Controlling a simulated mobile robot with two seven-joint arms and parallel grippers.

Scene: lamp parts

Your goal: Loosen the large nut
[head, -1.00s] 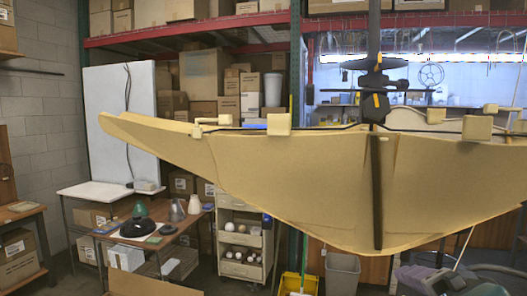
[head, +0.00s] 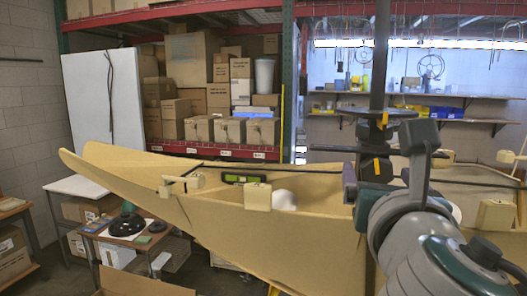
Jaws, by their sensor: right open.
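A dark upright pole (head: 379,60) carries a dark disc (head: 386,114), with orange tags around it. Dark parts sit on the pole below the disc, partly covered by my right arm. I cannot tell for certain which of them is the large nut. My right gripper (head: 386,163) reaches in from the lower right, close to the pole just below the disc. It is open, and I cannot tell whether it touches anything. My left gripper is out of view.
A tan boat-like hull (head: 215,225) fills the middle, with pale blocks (head: 257,196) along its rim. A workbench with a black disc-shaped base (head: 127,225) stands left. Shelves of boxes are behind.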

